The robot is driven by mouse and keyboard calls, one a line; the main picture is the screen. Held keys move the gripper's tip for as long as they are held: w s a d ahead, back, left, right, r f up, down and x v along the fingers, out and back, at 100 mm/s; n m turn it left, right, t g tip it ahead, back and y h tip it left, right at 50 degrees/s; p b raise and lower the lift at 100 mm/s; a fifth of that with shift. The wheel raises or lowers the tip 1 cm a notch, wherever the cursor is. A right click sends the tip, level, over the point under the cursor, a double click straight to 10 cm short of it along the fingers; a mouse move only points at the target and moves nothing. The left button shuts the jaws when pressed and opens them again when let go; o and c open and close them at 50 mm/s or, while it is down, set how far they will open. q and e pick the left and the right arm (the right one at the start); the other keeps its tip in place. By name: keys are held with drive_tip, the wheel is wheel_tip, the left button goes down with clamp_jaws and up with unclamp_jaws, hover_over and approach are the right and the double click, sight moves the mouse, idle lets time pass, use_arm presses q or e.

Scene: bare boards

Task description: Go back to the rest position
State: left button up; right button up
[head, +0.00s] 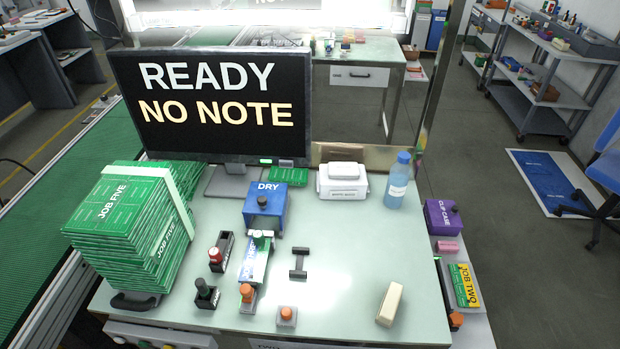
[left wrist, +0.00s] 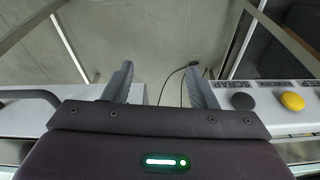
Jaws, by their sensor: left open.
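My left gripper (left wrist: 160,88) shows in the left wrist view with its two fingers apart and nothing between them. It points down past the front of the workbench, with floor beyond the fingertips. A black cable shows near the right finger. Neither gripper shows in the head view.
A monitor (head: 213,105) reads READY NO NOTE. A yellow button (left wrist: 292,101) is right of the gripper.

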use_arm(q)
drive_tip(key=s+a+f+b, duration=0.2)
drive_tip(key=s+f, duration=0.8)
drive_tip(key=f, duration=0.4)
drive_tip(key=s+a+f+g+b, duration=0.1)
drive_tip(key=s+f+b, duration=0.1)
drive_tip(key=s+f, duration=0.9)
wheel_tip(320, 180, down, 3)
drive_tip(key=shift+s+a+g, duration=0.2)
drive_tip(key=shift+a+g, duration=0.1)
drive_tip(key=shift+a, duration=0.1)
